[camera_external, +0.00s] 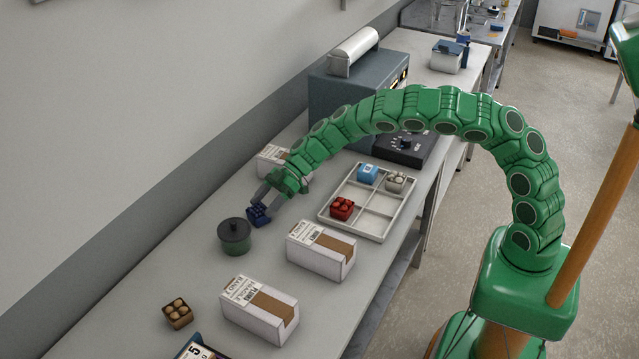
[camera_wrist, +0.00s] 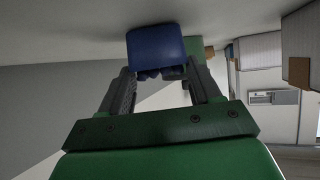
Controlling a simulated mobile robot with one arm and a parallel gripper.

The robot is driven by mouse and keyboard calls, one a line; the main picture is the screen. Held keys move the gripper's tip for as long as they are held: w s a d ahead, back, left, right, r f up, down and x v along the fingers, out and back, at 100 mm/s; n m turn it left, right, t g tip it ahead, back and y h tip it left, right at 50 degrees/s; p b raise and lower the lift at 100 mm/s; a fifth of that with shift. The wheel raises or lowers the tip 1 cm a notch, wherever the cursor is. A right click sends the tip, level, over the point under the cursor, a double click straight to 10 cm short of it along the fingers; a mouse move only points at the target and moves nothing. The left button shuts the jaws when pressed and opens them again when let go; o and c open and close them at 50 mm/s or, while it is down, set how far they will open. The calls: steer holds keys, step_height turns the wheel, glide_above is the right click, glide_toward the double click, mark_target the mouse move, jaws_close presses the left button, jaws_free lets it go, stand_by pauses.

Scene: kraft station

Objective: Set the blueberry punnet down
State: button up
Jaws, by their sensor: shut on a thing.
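The blueberry punnet (camera_external: 259,215) is a small dark blue box with dark round berries. My gripper (camera_external: 264,203) is shut on it, by the far-left side of the bench. In the wrist view the punnet (camera_wrist: 156,47) sits between my two fingertips (camera_wrist: 163,76), with its berries partly hidden by the box. In the external view it shows close to the upper right of a dark lidded pot (camera_external: 234,231). I cannot tell whether its base touches the bench.
A white divided tray (camera_external: 379,237) holds a blue, a pale and a red punnet; other compartments are empty. White cartons (camera_external: 321,251) (camera_external: 259,310) and a brown punnet (camera_external: 178,313) stand nearer the camera. Another carton (camera_external: 271,160) is behind my gripper. Bare bench (camera_external: 205,278) lies between pot and brown punnet.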

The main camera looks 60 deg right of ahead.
steer(key=o, duration=1.1)
steer(key=shift+f, duration=0.1)
steer(key=v, duration=1.2)
